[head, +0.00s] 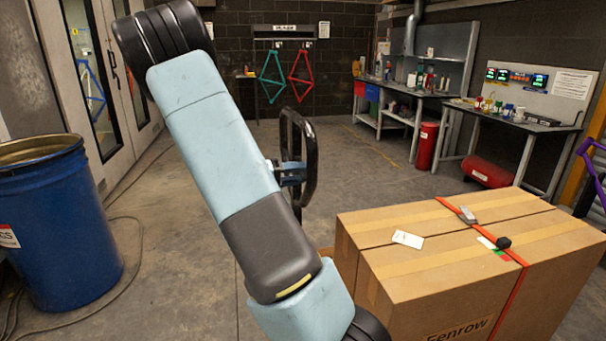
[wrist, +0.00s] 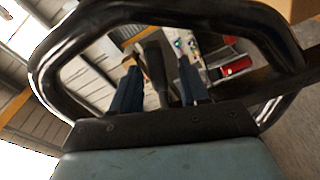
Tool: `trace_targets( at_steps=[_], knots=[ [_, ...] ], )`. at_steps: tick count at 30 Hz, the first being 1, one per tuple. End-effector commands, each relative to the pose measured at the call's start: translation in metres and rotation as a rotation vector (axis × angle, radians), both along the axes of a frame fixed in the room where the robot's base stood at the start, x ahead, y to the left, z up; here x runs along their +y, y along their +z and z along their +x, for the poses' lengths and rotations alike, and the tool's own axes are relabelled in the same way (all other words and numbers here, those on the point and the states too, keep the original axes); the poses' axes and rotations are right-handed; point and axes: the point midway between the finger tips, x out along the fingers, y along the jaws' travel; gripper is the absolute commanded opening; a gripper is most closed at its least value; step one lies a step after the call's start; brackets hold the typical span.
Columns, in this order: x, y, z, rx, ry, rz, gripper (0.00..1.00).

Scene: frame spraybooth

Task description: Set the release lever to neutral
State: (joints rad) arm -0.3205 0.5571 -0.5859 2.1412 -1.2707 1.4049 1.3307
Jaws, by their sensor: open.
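I cannot clearly identify the release lever. A small black knob (head: 503,242) stands on top of the cardboard box (head: 385,262), beside a red, green and white label (head: 491,246); it may be the lever, and its setting is too small to read. My gripper (wrist: 158,66) is open in the wrist view, with two dark blue fingers apart. A dark bar-like shape shows between them; I cannot tell what it is. In the head view my gripper is partly hidden by a black loop, left of the box and apart from the knob.
An orange strap (head: 519,277) with a grey buckle (head: 467,214) crosses the box. A blue drum (head: 62,235) stands at the left. Workbenches (head: 410,93) line the back right, with a red tank (head: 488,171) below. The middle floor is clear.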

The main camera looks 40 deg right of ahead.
Motion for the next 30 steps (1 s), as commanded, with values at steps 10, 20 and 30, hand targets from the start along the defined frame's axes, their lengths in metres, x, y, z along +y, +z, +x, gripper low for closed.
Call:
trace_targets(
  at_steps=[10,20,30],
  knots=[
    [-0.022,0.000,-0.008,0.001,0.000,0.000,0.45],
    [-0.022,0.000,-0.008,0.001,0.001,0.000,0.36],
    [-0.021,0.000,-0.008,0.001,0.002,0.001,0.04]
  ],
)
